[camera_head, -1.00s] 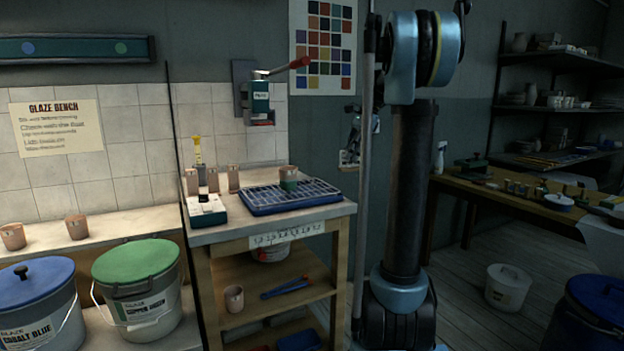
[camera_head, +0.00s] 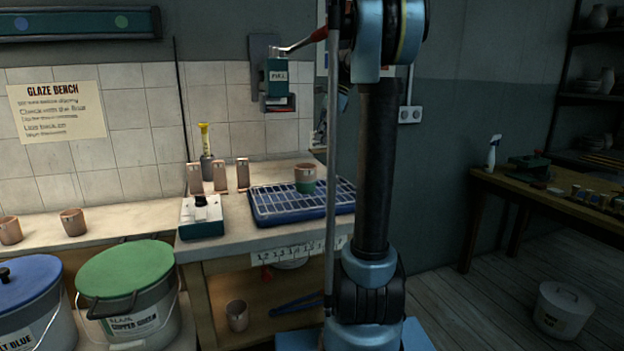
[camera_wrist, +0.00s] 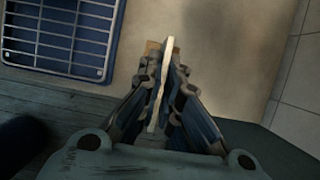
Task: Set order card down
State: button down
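The order card (camera_wrist: 168,52) shows in the wrist view as a thin cream strip, seen nearly edge-on. My gripper (camera_wrist: 162,85) is shut on it, one finger on each side. The card is over the pale bench top; I cannot tell how high. A small tan piece beside the card's far end is unclear. In the head view my own arm hides most of the gripper, and the card cannot be made out clearly there.
A blue gridded tray (camera_head: 268,213) with a two-tone cup (camera_head: 305,178) stands on the bench (camera_head: 235,242); its corner shows in the wrist view (camera_wrist: 65,35). A white-topped box (camera_head: 202,218) and several clay pieces stand left. A lever dispenser (camera_head: 278,78) hangs above.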

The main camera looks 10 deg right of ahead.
jog(key=shift+w, duration=0.2)
jog(key=shift+f, duration=5)
jog(key=c, duration=1.8)
grip_release()
jog(key=shift+f, duration=0.1)
jog(key=v, duration=1.2)
jog(key=shift+d, duration=0.15)
